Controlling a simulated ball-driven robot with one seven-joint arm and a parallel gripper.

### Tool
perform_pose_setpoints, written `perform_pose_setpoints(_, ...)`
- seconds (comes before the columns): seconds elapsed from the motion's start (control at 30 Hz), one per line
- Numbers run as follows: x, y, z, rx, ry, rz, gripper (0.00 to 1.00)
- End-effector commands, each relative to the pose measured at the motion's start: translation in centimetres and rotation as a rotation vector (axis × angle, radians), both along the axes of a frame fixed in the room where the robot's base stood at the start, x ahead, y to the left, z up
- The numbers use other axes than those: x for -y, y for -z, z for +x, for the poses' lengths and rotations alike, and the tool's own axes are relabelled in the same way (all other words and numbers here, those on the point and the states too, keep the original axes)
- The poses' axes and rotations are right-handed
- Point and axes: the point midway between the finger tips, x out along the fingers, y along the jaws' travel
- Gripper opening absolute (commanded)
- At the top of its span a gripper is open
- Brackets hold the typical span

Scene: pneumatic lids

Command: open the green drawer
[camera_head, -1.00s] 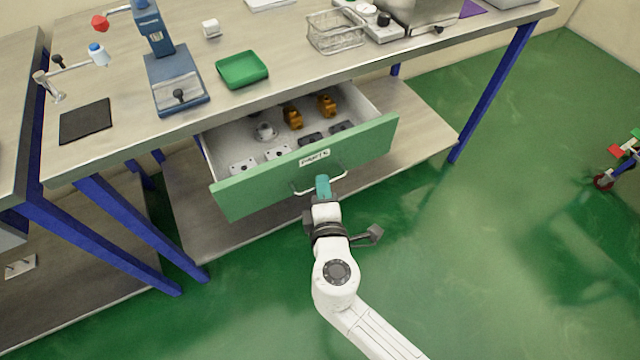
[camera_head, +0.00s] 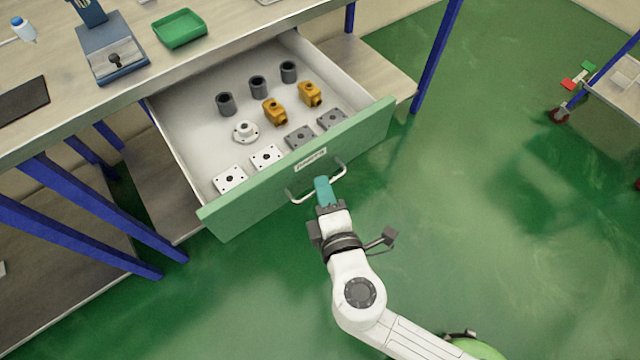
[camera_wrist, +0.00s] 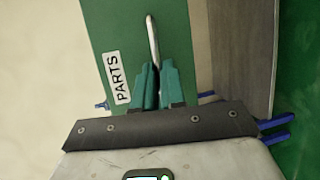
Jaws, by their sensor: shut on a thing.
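The green drawer (camera_head: 245,198) is pulled well out from under the workbench, and its inside shows. It also shows in the wrist view (camera_wrist: 120,35), with a white label reading PARTS. Its pale bar handle (camera_head: 341,172) runs across the front and appears as a light rod in the wrist view (camera_wrist: 153,40). My gripper (camera_head: 323,190) is shut on the handle. In the wrist view its teal fingers (camera_wrist: 152,85) close around the rod. The fingers hide part of the handle.
The drawer holds dark cylinders (camera_head: 258,87), orange parts (camera_head: 274,112), a white flanged part (camera_head: 246,131) and several flat plates. A green tray (camera_head: 180,28) lies on the bench. Blue bench legs (camera_head: 436,55) stand both sides. A cart (camera_head: 612,90) is at right. Green floor in between is clear.

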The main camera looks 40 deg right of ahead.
Motion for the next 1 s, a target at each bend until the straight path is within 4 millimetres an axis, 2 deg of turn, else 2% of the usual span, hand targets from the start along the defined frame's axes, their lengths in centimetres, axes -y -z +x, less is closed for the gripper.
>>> perform_pose_setpoints(0.27, -0.1, 0.2, 0.0, -0.003, -0.001, 0.000, 0.00)
perform_pose_setpoints(0.3, -0.1, 0.2, 0.0, -0.003, -0.001, 0.000, 0.14)
perform_pose_setpoints(0.53, 0.0, 0.1, 0.0, -0.002, -0.001, 0.001, 0.35)
perform_pose_setpoints(0.83, -0.2, 0.0, -0.4, -0.001, -0.001, 0.001, 0.35)
perform_pose_setpoints(1.0, -1.0, -0.3, -2.4, -0.004, -0.003, 0.000, 0.35)
